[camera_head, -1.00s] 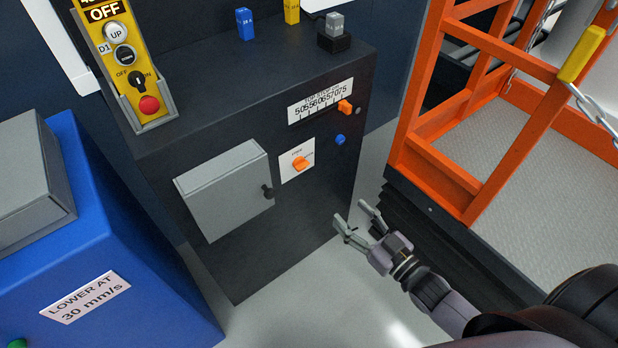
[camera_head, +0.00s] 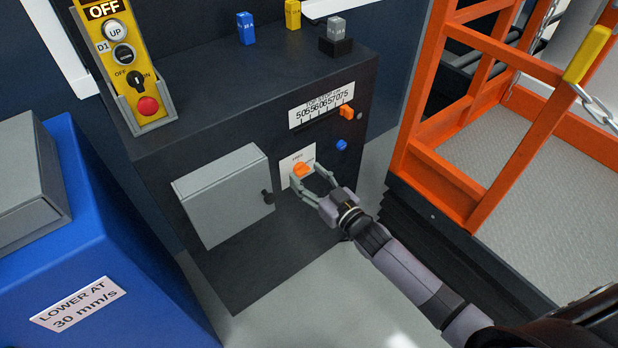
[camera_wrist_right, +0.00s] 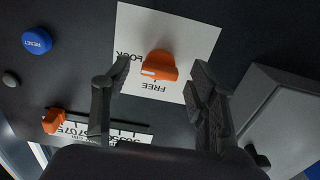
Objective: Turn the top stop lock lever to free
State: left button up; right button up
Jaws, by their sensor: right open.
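The orange lock lever (camera_head: 301,169) sits on a white label plate on the front of the dark cabinet. In the right wrist view the lever (camera_wrist_right: 159,65) shows between the words LOCK and FREE, its pale-marked end toward the LOCK side. My right gripper (camera_head: 313,176) is open at the plate, its fingers reaching to either side of the lever. In the right wrist view the open fingers (camera_wrist_right: 160,80) stand apart with the lever between and slightly beyond them; I cannot see contact. My left gripper is not in view.
A grey box with a black knob (camera_head: 226,196) juts out left of the lever. An orange slider (camera_head: 346,112) on a scale and a blue RESET button (camera_head: 341,145) are at upper right. The orange lift cage (camera_head: 450,170) stands to the right.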

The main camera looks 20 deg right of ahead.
jog(key=shift+w, duration=0.15)
jog(key=shift+c, duration=0.3)
jog(key=c, duration=1.1)
